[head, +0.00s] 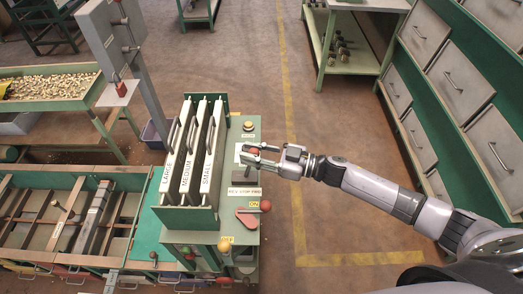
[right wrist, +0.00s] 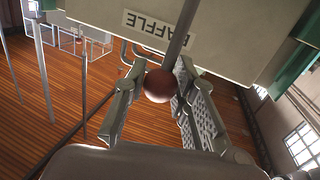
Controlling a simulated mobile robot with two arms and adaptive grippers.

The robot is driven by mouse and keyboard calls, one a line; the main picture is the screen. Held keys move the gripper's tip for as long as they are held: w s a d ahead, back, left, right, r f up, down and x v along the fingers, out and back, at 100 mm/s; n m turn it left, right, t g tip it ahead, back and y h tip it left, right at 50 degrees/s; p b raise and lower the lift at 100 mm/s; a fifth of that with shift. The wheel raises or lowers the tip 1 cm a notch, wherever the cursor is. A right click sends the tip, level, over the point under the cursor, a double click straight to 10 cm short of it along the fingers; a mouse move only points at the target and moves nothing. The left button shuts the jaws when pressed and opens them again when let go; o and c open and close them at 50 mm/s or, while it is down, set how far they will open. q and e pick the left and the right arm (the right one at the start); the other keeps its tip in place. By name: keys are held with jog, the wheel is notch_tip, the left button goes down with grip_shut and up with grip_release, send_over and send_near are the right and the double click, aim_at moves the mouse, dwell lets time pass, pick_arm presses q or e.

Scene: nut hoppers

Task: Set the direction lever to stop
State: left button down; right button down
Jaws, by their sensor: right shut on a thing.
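The green control panel (head: 222,225) carries a white label reading REV STOP FWD (head: 245,191). Above that label is a lever with a red ball knob (head: 254,151). My right gripper (head: 256,154) reaches it from the right, and its fingers are shut on the knob. In the right wrist view the ball knob (right wrist: 160,86) sits between the two fingers, with a grey rod (right wrist: 180,40) rising from it past an upside-down BAFFLE label (right wrist: 157,24). Which slot position the lever is at cannot be told. My left gripper is not in view.
Hopper plates marked LARGE (head: 166,172), MEDIUM (head: 185,174) and SMALL (head: 206,174) stand just left of the lever. A red handle (head: 250,216) with an ON label is nearer. A yellow button (head: 249,125) is behind. Floor to the right is clear up to grey drawers (head: 490,152).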

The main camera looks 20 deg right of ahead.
jog(key=shift+w+a+r+p, duration=0.2)
jog(key=shift+a, duration=0.5)
jog(key=shift+w+a+r+p, duration=0.15)
jog(key=shift+a+r, duration=0.05)
jog(key=shift+a, duration=0.5)
jog(key=c, duration=1.3)
grip_release()
jog(key=shift+f, duration=0.15)
jog(key=shift+d+f, duration=0.1)
jog(key=shift+d, duration=0.1)
jog(key=shift+s+d, duration=0.25)
jog(key=shift+d, duration=0.05)
jog(key=v, duration=1.1)
jog(key=shift+f, duration=0.1)
